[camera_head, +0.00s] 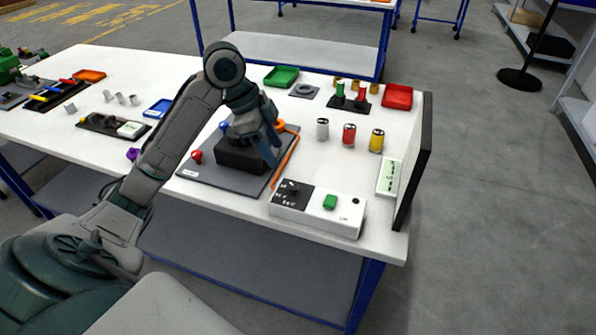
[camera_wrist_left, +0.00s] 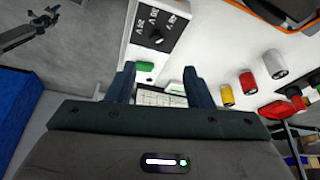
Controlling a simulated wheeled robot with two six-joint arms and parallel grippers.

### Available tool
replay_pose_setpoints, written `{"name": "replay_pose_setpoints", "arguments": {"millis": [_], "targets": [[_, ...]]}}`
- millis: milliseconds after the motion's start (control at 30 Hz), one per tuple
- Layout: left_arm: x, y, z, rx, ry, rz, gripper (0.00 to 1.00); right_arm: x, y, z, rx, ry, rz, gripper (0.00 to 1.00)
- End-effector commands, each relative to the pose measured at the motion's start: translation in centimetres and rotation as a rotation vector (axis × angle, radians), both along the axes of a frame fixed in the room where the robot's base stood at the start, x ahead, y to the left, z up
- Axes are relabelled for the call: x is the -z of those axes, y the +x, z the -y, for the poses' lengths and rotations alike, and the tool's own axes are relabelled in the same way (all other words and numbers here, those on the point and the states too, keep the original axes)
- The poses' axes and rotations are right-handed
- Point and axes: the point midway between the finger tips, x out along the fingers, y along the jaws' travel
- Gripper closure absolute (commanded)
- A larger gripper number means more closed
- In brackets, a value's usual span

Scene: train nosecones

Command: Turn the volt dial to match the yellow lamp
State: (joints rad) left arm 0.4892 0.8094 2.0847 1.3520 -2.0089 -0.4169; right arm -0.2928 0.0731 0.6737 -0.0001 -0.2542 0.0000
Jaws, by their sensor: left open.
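The volt dial (camera_head: 292,187) is a dark knob on the black panel of a white control box (camera_head: 318,221) at the table's front right. It also shows in the left wrist view (camera_wrist_left: 156,37), with pale markings around it. A yellow cylinder (camera_head: 376,141) stands upright behind the box. I cannot tell if it is the yellow lamp; it also shows in the left wrist view (camera_wrist_left: 226,95). My left gripper (camera_head: 270,155) is above and behind the box, apart from the dial. Its fingers (camera_wrist_left: 160,74) are open and empty. My right gripper is not in view.
A green button (camera_head: 330,202) is on the box. A printed card (camera_head: 391,176) lies to its right, beside a dark upright panel (camera_head: 414,165). Red (camera_head: 349,136) and silver (camera_head: 322,129) cylinders stand beside the yellow one. A grey board (camera_head: 211,181) with a black block lies under my arm.

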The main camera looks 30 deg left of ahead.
Motion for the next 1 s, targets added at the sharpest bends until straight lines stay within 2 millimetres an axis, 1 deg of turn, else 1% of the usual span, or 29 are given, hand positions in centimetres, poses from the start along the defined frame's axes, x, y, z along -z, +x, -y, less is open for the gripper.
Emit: {"name": "replay_pose_setpoints", "arguments": {"millis": [67,333,433,533,633,767,1000], "targets": [[0.7,0.1,0.4,0.003,-0.004,-0.004,0.53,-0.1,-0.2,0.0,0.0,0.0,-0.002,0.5],[5.5,0.9,2.1,0.001,-0.006,-0.005,0.53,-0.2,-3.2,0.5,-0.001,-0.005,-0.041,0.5],[7.1,1.2,2.7,0.0,-0.005,-0.005,0.53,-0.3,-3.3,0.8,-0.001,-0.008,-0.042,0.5],[8.3,1.5,3.1,0.0,-0.005,-0.003,0.53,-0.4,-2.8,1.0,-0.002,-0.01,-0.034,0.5],[9.1,1.7,3.4,0.0,-0.003,-0.002,0.53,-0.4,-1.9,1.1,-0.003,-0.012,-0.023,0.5],[9.6,1.8,3.5,-0.001,-0.001,-0.001,0.53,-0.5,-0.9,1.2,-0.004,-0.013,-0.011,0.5],[9.7,1.8,3.5,-0.001,-0.001,0.0,0.53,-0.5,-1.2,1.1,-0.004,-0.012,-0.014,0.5]]}}
